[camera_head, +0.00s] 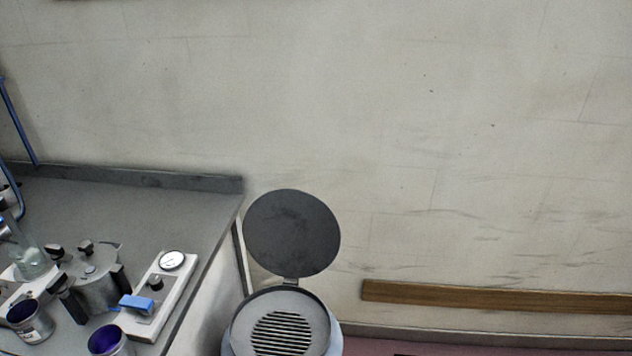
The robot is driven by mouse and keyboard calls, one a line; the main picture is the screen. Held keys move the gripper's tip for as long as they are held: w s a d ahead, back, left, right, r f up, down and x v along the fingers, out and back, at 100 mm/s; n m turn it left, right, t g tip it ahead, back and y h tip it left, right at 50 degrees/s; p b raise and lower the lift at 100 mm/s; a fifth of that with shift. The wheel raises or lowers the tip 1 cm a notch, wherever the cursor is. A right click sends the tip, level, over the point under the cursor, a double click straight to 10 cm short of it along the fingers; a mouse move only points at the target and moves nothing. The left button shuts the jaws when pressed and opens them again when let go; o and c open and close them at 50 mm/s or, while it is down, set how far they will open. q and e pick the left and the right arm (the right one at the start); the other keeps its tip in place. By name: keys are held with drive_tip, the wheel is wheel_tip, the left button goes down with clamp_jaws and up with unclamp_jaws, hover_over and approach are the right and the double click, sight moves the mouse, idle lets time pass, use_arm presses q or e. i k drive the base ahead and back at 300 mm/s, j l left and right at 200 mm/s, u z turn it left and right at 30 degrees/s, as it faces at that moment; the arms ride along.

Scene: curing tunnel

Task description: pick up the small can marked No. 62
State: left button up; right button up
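Two small open cans with dark purple-blue insides stand at the lower left on the grey bench. One can (35,332) is near the left edge and has a pale label with print too small to read. The other can (110,350) is to its right and is cut off by the bottom edge. I cannot tell which, if either, is marked No. 62. Neither of my grippers shows in this view.
A metal pot (97,294) with black clamps and handles stands behind the cans. Right of it is a white panel (170,290) with a gauge and blue lever. A lidded round bin (238,335), its lid raised, stands beside the bench (150,215). The bench's back is clear.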

sight(31, 321)
drive_tip(key=u, duration=1.9)
drive_tip(key=z, duration=0.3)
drive_tip(key=j+z, duration=0.95)
drive_tip(key=j, duration=0.65)
drive_tip(key=k+j+z, duration=0.1)
drive_tip(key=j, duration=0.65)
